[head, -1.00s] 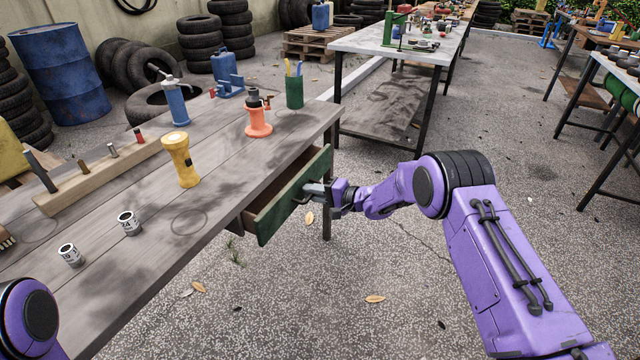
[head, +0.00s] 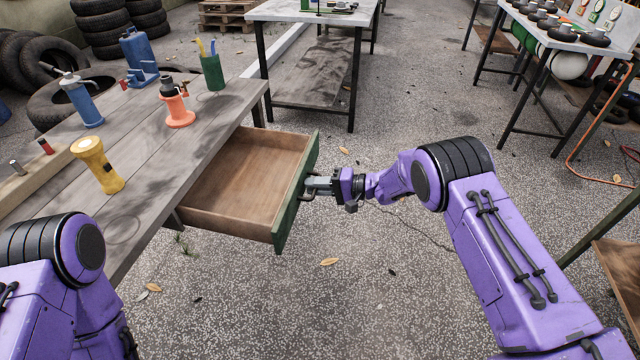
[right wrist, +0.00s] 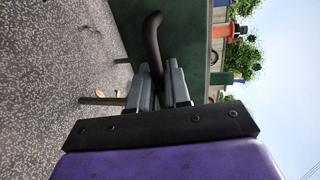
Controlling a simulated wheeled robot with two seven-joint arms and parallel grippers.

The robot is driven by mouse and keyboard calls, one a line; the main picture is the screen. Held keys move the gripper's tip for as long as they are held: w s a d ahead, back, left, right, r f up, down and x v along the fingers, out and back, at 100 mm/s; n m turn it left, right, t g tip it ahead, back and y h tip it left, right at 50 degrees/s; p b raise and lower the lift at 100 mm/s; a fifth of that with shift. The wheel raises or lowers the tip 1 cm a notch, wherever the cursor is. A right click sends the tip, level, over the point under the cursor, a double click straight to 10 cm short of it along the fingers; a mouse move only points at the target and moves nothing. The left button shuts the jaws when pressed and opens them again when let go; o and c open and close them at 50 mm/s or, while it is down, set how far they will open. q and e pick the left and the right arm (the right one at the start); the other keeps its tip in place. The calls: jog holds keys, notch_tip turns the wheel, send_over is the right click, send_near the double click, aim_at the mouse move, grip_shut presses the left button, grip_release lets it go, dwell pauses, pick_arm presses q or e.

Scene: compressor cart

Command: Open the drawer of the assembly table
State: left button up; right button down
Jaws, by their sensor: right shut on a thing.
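The drawer (head: 243,178) of the wooden assembly table (head: 150,145) stands far out, and its bare, empty wooden inside shows. Its front (head: 298,190) is green with a dark bar handle. My right gripper (head: 313,187) is at that handle, outside the drawer front. In the right wrist view the fingers (right wrist: 162,88) are shut on the dark curved handle (right wrist: 153,45), in front of the green panel. My left arm is at the lower left in the head view, but its gripper is out of the picture.
On the tabletop are a yellow flashlight (head: 97,163), an orange jack (head: 177,106), a green pen cup (head: 212,72) and a blue bottle (head: 78,99). A second table (head: 305,12) stands behind. The concrete floor (head: 340,290) in front of the drawer is clear apart from leaves.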

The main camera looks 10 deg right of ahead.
jog(key=c, duration=1.3)
grip_release()
jog(key=shift+d, duration=0.1)
jog(key=v, duration=1)
jog(key=shift+s+d, duration=0.15)
jog(key=shift+d, duration=0.05)
